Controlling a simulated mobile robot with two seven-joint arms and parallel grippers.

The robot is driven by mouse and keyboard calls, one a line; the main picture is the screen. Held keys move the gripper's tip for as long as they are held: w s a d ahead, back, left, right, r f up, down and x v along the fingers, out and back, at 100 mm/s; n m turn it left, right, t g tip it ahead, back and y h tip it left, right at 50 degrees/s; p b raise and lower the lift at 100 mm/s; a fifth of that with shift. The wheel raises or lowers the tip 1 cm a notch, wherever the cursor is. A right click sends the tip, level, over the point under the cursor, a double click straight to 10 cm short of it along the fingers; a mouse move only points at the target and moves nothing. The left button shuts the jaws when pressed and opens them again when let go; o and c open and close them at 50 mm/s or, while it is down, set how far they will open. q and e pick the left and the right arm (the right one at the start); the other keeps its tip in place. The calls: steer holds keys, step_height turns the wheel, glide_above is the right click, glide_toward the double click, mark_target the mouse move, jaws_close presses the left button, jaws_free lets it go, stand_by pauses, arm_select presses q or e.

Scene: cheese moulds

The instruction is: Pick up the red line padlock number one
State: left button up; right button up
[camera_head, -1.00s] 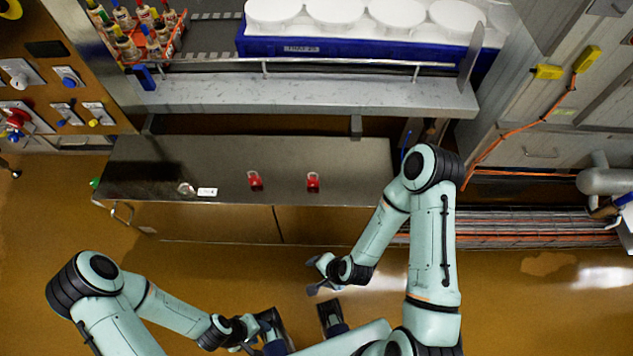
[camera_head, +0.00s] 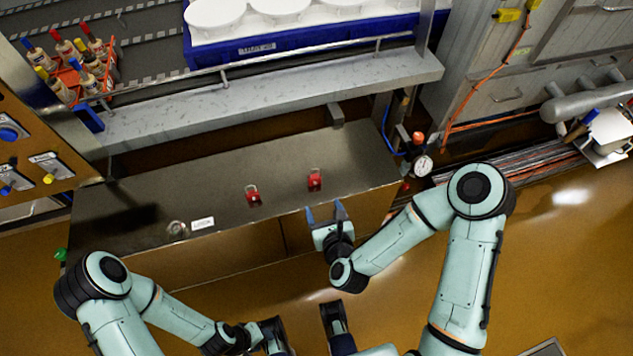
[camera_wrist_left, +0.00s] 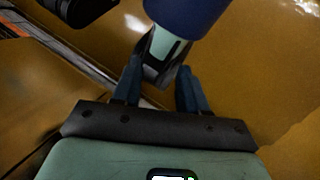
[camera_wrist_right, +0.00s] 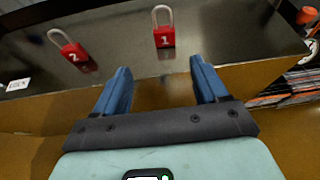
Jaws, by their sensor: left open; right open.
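The red padlock numbered 1 (camera_wrist_right: 164,38) stands on the dark bench top with its grey shackle up. It is the right one of two red padlocks in the head view (camera_head: 315,181). My right gripper (camera_head: 326,211) is open and empty at the bench's front edge, just short of padlock 1. In the right wrist view, padlock 1 is beyond the gap between the blue fingers (camera_wrist_right: 160,88), not between them. My left gripper (camera_wrist_left: 155,85) is open and low in front of the bench, with parts of my own body seen beyond its fingers.
A red padlock numbered 2 (camera_wrist_right: 74,52) stands left of padlock 1. A white label (camera_head: 202,223) and a small round object (camera_head: 177,229) lie farther left on the bench (camera_head: 140,195). A grey ledge (camera_head: 260,95) overhangs behind. A gauge (camera_head: 423,165) is at right.

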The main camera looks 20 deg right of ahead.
steer(key=m+b, duration=0.1)
steer(key=b, duration=0.4)
glide_toward(315, 182)
steer(key=w, duration=0.2)
steer(key=w+f, duration=0.1)
steer(key=shift+w+a+h, duration=0.2)
steer(key=shift+w+h, duration=0.1)
steer(key=shift+w, duration=0.1)
steer(key=x, duration=0.2)
steer(key=b+x, duration=0.1)
steer(key=x, duration=0.1)
steer(key=shift+w+d+f, duration=0.1)
steer(key=shift+w+f, duration=0.05)
steer(key=shift+f, duration=0.35)
steer(key=shift+w+f, duration=0.1)
steer(key=shift+w, duration=0.35)
arm_select(q)
steer(key=w+a+f+t+y, duration=0.1)
steer(key=w+a+f+t, duration=0.1)
steer(key=w+f, duration=0.5)
steer(key=shift+w+a+t, duration=0.3)
steer(key=shift+a, duration=0.3)
arm_select(e)
steer(key=c, duration=1.2)
